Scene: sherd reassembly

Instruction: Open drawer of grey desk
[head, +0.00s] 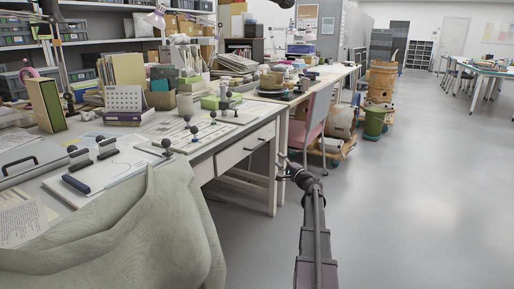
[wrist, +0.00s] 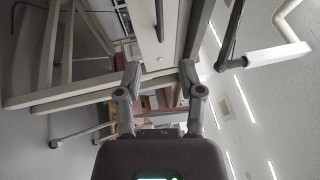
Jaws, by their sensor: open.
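The grey desk (head: 207,165) runs along the left in the head view, covered with things on top. Its drawer (head: 245,150) is in the front side below the top, looks shut, and has a dark handle (head: 249,148). My gripper (head: 281,166) is to the right of the drawer, by the desk's near right leg in the picture. The wrist view is turned sideways. There my open, empty fingers (wrist: 160,76) stand apart, with the pale drawer front (wrist: 148,42) and its dark handle (wrist: 158,20) beyond them. I see no contact with the handle.
A grey-green cloth-covered shape (head: 130,235) fills the near left. A pink chair (head: 312,125) stands behind my gripper, with a green bin (head: 375,122) farther on. Papers, books and small stands crowd the desktop. The floor (head: 420,200) to the right is clear.

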